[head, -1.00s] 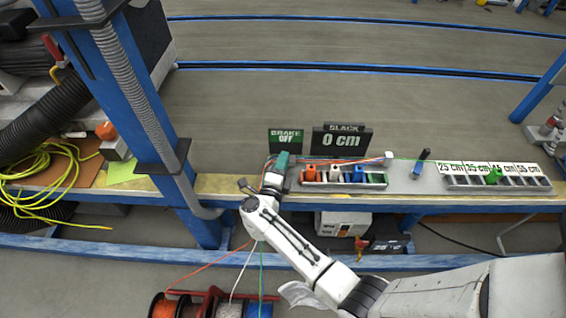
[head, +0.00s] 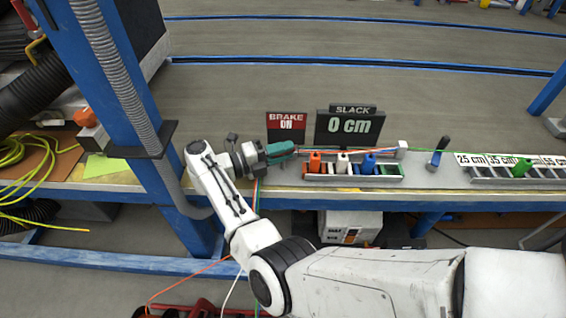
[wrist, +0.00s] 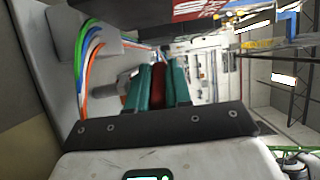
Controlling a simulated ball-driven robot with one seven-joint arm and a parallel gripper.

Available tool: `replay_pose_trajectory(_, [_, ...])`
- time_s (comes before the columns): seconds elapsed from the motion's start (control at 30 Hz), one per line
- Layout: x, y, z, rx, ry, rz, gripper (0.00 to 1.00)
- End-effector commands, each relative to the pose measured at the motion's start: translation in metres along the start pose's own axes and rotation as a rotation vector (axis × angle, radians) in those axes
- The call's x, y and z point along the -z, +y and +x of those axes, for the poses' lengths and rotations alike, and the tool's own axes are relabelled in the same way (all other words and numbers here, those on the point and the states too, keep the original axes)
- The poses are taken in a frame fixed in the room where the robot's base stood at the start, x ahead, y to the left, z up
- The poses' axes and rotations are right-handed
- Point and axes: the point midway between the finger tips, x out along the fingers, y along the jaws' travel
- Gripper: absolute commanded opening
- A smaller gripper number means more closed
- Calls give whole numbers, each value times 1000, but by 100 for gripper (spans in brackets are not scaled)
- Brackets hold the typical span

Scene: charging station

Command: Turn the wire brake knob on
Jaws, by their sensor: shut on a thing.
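My gripper (head: 281,150) is at the left end of the wire rack on the bench, its teal fingers pointing right. In the wrist view its two teal fingers (wrist: 158,88) are shut on a dark red piece, which I take to be the brake knob (wrist: 159,84). The fingers hide the knob in the head view. The brake sign (head: 286,122) just behind the gripper is red and reads "ON".
The slack sign (head: 350,126) reads "0 cm". A dark blue handle (head: 438,152) and a length-marked rack (head: 500,176) stand farther right. A blue post (head: 125,90) rises at left.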

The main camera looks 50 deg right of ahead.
Motion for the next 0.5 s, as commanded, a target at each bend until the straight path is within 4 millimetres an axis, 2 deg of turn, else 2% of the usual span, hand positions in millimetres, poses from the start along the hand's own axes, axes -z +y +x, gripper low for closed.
replay_pose_trajectory(0.03, [-1,9,-1,-6,34,2,0])
replay_pose_trajectory(0.5, [-1,9,0,-6,298,0,0])
